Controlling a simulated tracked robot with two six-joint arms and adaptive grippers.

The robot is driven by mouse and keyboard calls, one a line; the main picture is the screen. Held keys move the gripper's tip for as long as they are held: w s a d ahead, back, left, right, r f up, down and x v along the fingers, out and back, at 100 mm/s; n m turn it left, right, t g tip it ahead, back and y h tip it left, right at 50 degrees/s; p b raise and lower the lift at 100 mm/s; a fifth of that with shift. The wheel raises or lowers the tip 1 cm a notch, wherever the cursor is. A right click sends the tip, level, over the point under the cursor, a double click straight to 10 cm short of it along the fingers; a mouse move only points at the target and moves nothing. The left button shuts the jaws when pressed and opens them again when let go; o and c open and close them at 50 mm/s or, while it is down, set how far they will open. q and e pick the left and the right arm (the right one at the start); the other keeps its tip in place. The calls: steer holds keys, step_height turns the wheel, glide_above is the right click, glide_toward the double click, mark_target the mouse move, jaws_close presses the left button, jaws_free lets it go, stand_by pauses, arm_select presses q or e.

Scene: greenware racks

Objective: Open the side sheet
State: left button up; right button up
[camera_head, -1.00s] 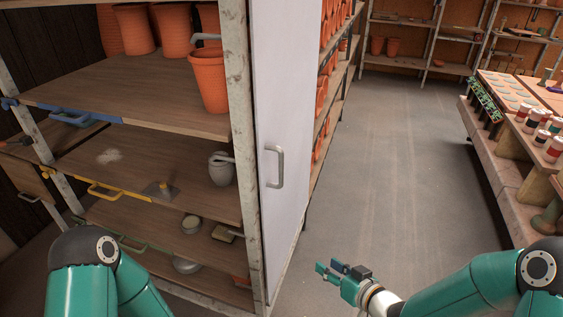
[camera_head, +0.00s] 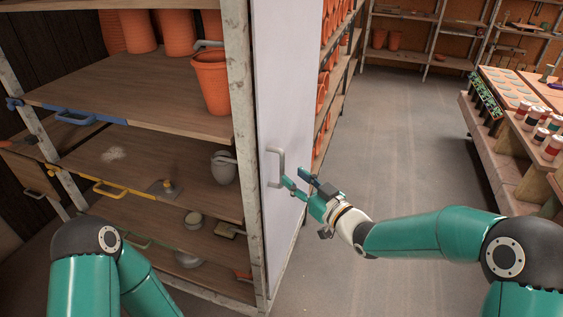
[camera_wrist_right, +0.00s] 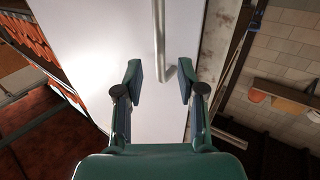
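The side sheet (camera_head: 281,109) is a white panel on the side of the rack, flush against the rack post in the head view. Its grey bar handle (camera_head: 275,168) stands upright on it. My right gripper (camera_head: 299,183) is open and just right of the handle's lower part. In the right wrist view the sheet (camera_wrist_right: 104,60) fills the middle, and the handle (camera_wrist_right: 159,45) ends ahead of and between the open fingertips (camera_wrist_right: 158,84). The fingers do not close on it. My left arm comes in at the lower left, but its gripper is out of view.
The wooden rack (camera_head: 160,90) at left holds orange pots (camera_head: 211,82), a grey jug (camera_head: 223,167) and tools. Shelves of pots continue behind the sheet. The grey floor (camera_head: 400,140) is open to the right, up to a bench (camera_head: 490,150) with jars.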

mark_target(282, 167)
steer(key=p+x, duration=0.1)
steer(key=x, duration=0.5)
steer(key=shift+w+a, duration=0.15)
jaws_close()
